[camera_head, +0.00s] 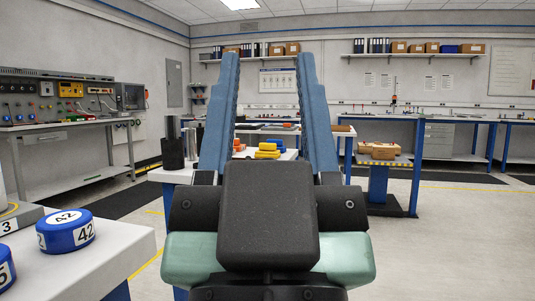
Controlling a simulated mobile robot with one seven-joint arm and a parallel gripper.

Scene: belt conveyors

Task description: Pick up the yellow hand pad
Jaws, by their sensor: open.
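My gripper (268,62) is in the middle of the view, seen from behind. Its two long blue fingers stand wide apart with nothing between them, and its black and pale green body fills the lower middle. Beyond it, seen through the gap between the fingers, a small yellow thing (267,154) lies on a white-topped table, well away from the fingers. It looks like one or two yellow pieces together, and may be the yellow hand pad; it is too small to tell. My gripper's body hides much of the table below it.
Orange pieces (239,145) and a blue piece (276,143) lie by the yellow thing. A dark cylinder (173,153) stands left of them.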

